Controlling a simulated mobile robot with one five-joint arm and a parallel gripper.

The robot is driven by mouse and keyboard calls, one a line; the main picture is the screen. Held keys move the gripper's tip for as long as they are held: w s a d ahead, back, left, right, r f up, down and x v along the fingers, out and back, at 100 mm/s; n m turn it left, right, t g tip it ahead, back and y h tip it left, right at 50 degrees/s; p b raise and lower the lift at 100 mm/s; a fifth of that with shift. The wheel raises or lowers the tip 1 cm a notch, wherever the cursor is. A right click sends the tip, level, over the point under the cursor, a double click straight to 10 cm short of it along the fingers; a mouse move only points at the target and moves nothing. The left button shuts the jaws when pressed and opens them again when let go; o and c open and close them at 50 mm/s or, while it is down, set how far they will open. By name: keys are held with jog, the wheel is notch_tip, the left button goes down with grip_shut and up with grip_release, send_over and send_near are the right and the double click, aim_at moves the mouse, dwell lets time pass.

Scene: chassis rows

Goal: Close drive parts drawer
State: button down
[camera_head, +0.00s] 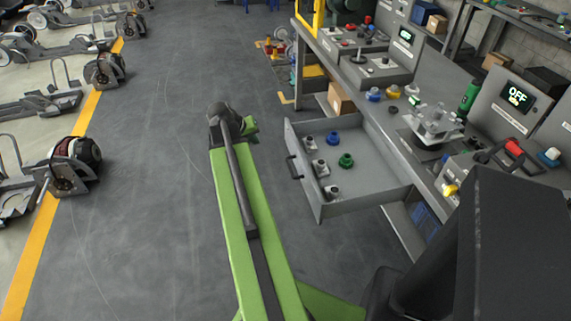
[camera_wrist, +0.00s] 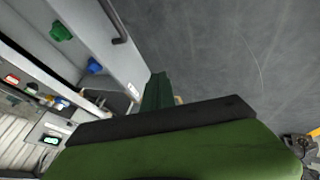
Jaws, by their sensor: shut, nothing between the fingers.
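The grey drawer (camera_head: 305,178) is pulled well out of the workbench, with a dark bar handle (camera_head: 294,167) on its front face. Inside it lie several grey fittings, a blue part (camera_head: 334,137) and a green part (camera_head: 346,160). In the wrist view the drawer's front panel (camera_wrist: 128,62) and handle (camera_wrist: 112,22) show at upper left. My gripper (camera_head: 251,129) is shut and empty, outside the drawer and left of its front panel's far end in the head view. Its green fingers (camera_wrist: 157,92) appear beside the panel's end in the wrist view; I cannot tell if they touch.
The workbench (camera_head: 385,125) runs along the right, carrying control boxes and a fixture (camera_head: 436,125). A cardboard box (camera_head: 340,99) sits under it. Wheeled chassis (camera_head: 72,165) stand at left beyond a yellow line (camera_head: 50,205). The grey floor between is clear.

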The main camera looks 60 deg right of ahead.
jog(key=s+d, duration=0.4)
jog(key=b, duration=0.8)
send_near(291, 147)
jog(key=a+x, duration=0.1)
jog(key=x, duration=0.3)
jog(key=shift+w+d+f+m+g, duration=0.15)
jog(key=shift+d+f+m+g, duration=0.25)
jog(key=shift+d, duration=0.3)
